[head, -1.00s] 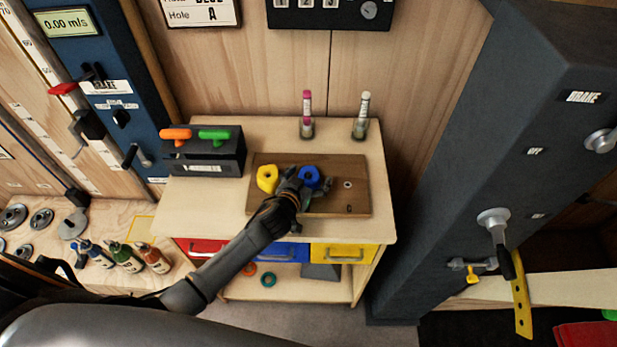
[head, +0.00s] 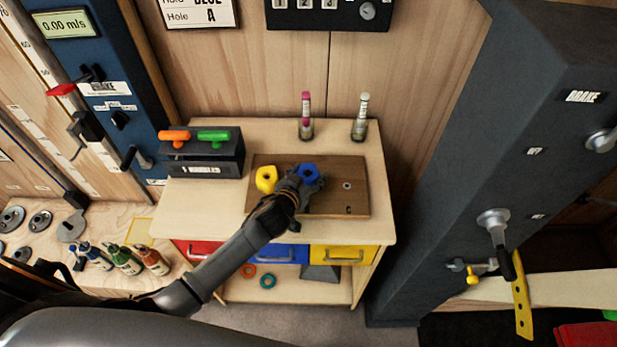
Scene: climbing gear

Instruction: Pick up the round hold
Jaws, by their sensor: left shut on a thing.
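A blue round hold (head: 308,172) with a dark centre hole is at the middle of the brown wooden board (head: 335,200) on the cabinet top. A yellow hold (head: 266,179) with a hole sits on the board just left of it. My left gripper (head: 303,181) reaches in from the lower left and is shut on the blue hold, its fingers around the near side. The gripper hides the lower part of the blue hold, and I cannot tell whether the hold is clear of the board. My right gripper is not in view.
A dark box (head: 203,155) with orange and green handles stands at the cabinet's left. Two tubes, one pink-topped (head: 306,115) and one pale (head: 361,117), stand behind the board. A large dark column (head: 470,150) rises at the right. The board's right part is bare apart from a small fitting.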

